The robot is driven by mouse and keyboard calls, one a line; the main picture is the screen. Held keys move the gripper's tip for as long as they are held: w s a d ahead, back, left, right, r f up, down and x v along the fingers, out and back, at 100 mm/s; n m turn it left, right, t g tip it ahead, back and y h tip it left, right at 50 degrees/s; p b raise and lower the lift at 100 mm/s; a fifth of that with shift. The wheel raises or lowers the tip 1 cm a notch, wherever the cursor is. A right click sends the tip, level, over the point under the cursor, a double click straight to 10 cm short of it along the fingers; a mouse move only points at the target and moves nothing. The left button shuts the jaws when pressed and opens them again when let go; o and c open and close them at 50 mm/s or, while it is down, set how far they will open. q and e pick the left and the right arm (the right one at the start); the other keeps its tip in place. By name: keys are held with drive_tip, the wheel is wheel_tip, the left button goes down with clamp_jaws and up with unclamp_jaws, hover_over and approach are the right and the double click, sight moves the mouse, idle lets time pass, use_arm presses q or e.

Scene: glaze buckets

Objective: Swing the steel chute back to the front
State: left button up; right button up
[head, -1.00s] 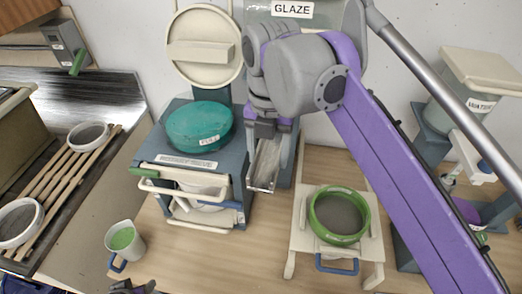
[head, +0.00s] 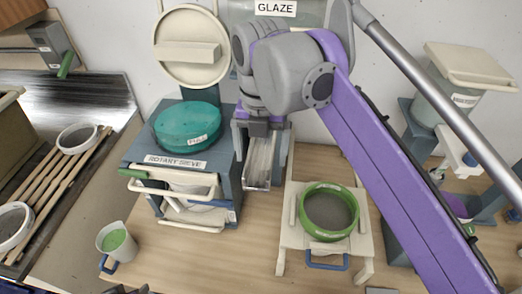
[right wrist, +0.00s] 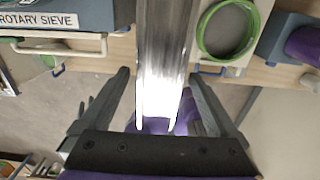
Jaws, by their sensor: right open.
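The steel chute (head: 260,165) is a shiny open channel under the glaze tank (head: 290,14), between the rotary sieve and the small stand. It points toward the front of the bench in the head view. My right gripper (head: 262,128) is over the chute's upper part and hides some of it. In the right wrist view the chute (right wrist: 163,50) runs between the two spread fingers of my right gripper (right wrist: 160,78), with gaps showing at both sides. A dark piece at the bottom edge of the head view looks like my left gripper (head: 125,290); its jaws cannot be made out.
The rotary sieve (head: 190,164) with a teal lid stands left of the chute. A green-rimmed sieve (head: 329,211) sits on a cream stand (head: 290,240) to the right. A jug (head: 116,242) of green glaze stands front left. Bare bench lies in front of the chute.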

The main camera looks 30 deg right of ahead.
use_arm(q)
drive_tip(key=shift+w+r+p, duration=0.2)
drive_tip(key=shift+r+p, duration=0.1)
drive_tip(key=shift+r, duration=0.15)
drive_tip(key=shift+w+r+p, duration=0.2)
drive_tip(key=shift+r+p, duration=0.1)
drive_tip(key=shift+r, duration=0.15)
use_arm(e)
wheel_tip(320, 180, up, 11)
drive_tip(key=shift+f, duration=0.15)
